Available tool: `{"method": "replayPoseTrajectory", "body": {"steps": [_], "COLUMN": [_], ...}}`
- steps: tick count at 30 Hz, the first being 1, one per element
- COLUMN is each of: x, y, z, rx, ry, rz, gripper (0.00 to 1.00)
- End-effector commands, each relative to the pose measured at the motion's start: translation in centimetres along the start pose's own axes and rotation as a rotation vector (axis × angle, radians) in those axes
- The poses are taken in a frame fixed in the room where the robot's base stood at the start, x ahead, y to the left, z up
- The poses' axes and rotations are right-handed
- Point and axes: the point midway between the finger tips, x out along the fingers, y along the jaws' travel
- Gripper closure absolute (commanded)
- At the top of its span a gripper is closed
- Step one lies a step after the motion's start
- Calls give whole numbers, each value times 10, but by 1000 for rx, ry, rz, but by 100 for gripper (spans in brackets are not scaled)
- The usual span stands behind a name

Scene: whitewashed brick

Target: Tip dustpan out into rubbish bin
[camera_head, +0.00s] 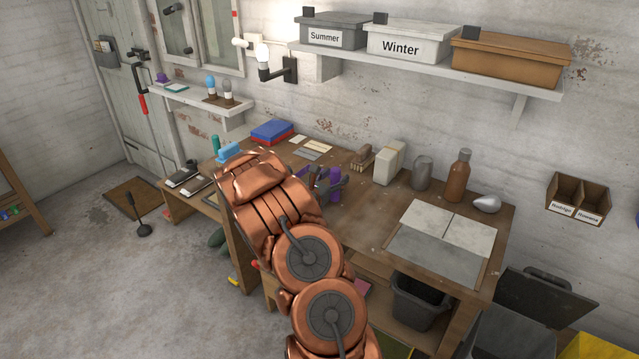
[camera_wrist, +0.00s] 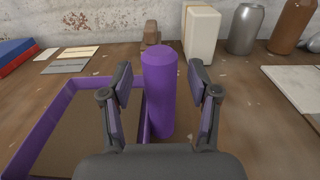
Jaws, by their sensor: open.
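The dustpan (camera_wrist: 44,127) is a shallow purple-walled pan with a brown inside, lying on the workbench in the wrist view. An upright purple cylinder (camera_wrist: 160,100), seemingly its handle, stands at its right side; the join is hidden. My gripper (camera_wrist: 161,88) is open, its fingers to the left and right of the cylinder with gaps on both sides. In the head view, purple (camera_head: 335,184) shows by my gripper (camera_head: 327,188), and my arm hides the pan. A black bin (camera_head: 418,303) stands under the bench. A grey bin (camera_head: 515,335) stands at lower right; which is for rubbish is unclear.
A cream block (camera_head: 389,163), a grey canister (camera_head: 422,173) and a brown bottle (camera_head: 459,176) stand at the bench's back. Pale sheets (camera_head: 440,245) lie at right. A dark panel (camera_head: 546,296) rises behind the grey bin. A wall shelf (camera_head: 430,72) holds boxes.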

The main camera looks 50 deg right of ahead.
Motion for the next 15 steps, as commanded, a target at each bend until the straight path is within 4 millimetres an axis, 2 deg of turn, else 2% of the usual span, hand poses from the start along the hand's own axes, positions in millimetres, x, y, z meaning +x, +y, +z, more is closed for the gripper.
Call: {"method": "replayPoseTrajectory", "body": {"steps": [3, 10, 15], "x": [6, 7, 7], "y": [0, 0, 0], "z": [0, -1, -1], "rx": [0, 0, 0], "ry": [0, 0, 0], "rz": [0, 0, 0], "gripper": [39, 39, 56]}}
